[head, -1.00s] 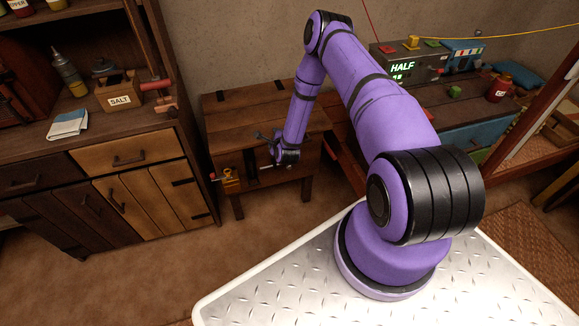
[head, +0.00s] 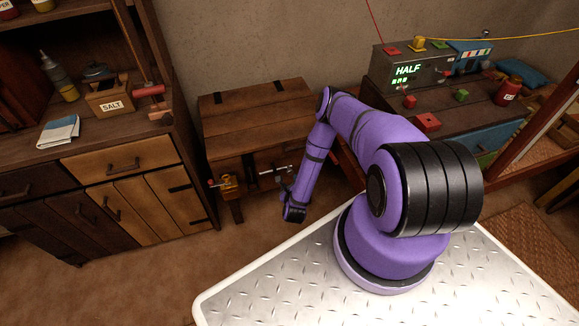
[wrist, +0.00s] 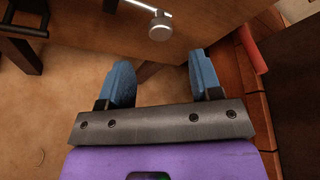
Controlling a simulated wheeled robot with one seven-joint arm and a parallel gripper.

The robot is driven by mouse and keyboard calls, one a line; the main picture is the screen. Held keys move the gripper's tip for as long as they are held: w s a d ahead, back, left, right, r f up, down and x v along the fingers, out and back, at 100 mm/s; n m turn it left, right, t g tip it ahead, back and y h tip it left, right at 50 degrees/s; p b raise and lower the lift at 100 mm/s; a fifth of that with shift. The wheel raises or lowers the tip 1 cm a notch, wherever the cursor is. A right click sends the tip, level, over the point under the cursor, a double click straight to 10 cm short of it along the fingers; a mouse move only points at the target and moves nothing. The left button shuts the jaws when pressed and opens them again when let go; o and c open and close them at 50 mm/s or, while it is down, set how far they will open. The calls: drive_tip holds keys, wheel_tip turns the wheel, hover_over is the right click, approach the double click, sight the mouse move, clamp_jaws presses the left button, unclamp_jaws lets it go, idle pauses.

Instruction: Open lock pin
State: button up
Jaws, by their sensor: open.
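The lock pin (head: 272,171) is a silver rod on the front of the wooden chest (head: 257,110). In the wrist view its round metal knob (wrist: 160,28) and thin rod show at the top, beyond the fingertips. My gripper (wrist: 159,70) is open, with its two blue fingers apart and nothing between them. In the head view my gripper (head: 287,187) is low in front of the chest, just below the pin. The knob lies apart from both fingers. The chest lid is down.
A brass fitting with a red end (head: 227,182) is on the chest front, left of the pin. A wooden cabinet (head: 125,185) stands at left. Open floor lies in front of the chest.

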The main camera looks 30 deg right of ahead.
sight(290, 173)
drive_tip(key=x, duration=1)
drive_tip(key=shift+w+d+f, duration=0.15)
drive_tip(key=shift+w+d, duration=0.1)
